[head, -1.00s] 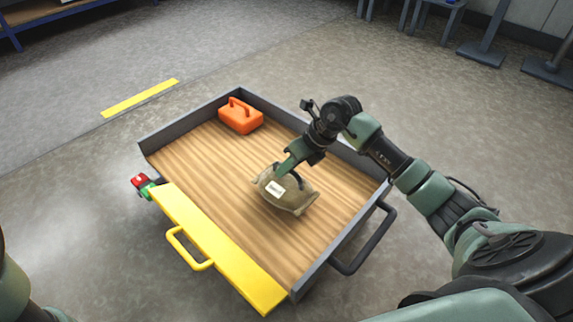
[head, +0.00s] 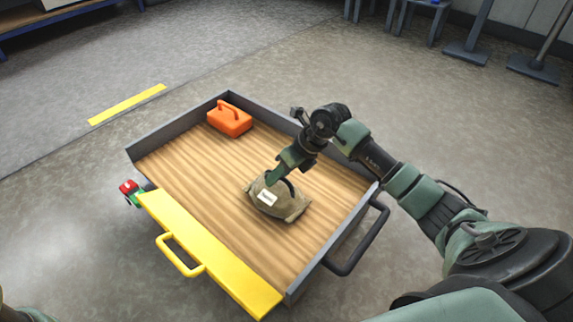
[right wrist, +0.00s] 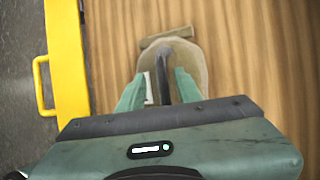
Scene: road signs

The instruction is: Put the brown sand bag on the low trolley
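The brown sand bag (head: 285,207) lies on the wooden deck of the low trolley (head: 190,160), right of the deck's middle. It has a white label and a dark strap handle on top. My right gripper (head: 281,180) is at the top of the bag, with its fingers around the handle. In the right wrist view, the sand bag (right wrist: 192,57) is below the gripper (right wrist: 162,88). The green fingers stand apart on either side of the handle, with gaps visible. My left gripper is out of view.
An orange case (head: 230,121) with a handle sits in the trolley's far corner. Grey walls edge the deck, and a yellow strip (head: 210,254) with a handle runs along the near left side. A black handle (head: 358,250) sticks out at the right. The deck's left part is clear.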

